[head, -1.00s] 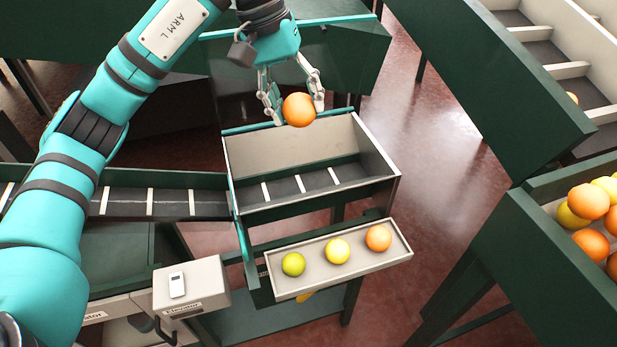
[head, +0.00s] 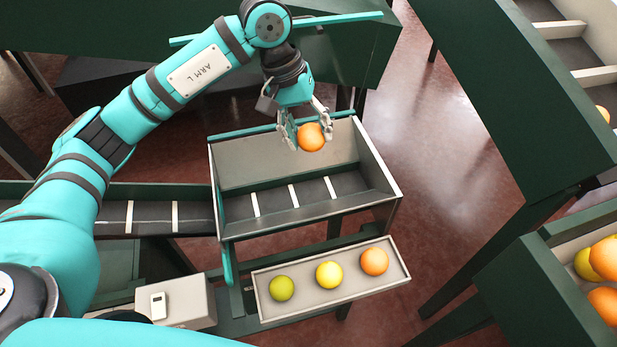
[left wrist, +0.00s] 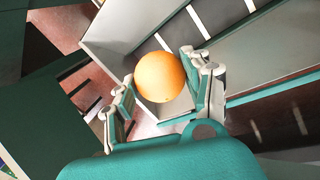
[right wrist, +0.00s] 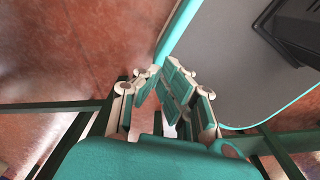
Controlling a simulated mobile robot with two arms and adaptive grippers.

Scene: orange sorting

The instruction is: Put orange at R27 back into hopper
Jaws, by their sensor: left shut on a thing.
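An orange (head: 312,138) is between the fingers of my left gripper (head: 306,130), which is shut on it. It is over the open grey-walled hopper (head: 380,187), near its back wall, and looks to be above the belt floor. The left wrist view also shows the orange (left wrist: 160,77) between the two fingers, with the hopper's walls and slatted floor beyond. My right gripper (right wrist: 165,75) shows in the right wrist view with its fingers together and nothing between them. No R27 label is readable.
A narrow tray (head: 262,301) in front of the hopper holds a green, a yellow and an orange fruit. A slatted conveyor (head: 150,217) joins from the left. A box with a small device (head: 158,306) stands front left. A bin (head: 545,300) of fruit stands at right.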

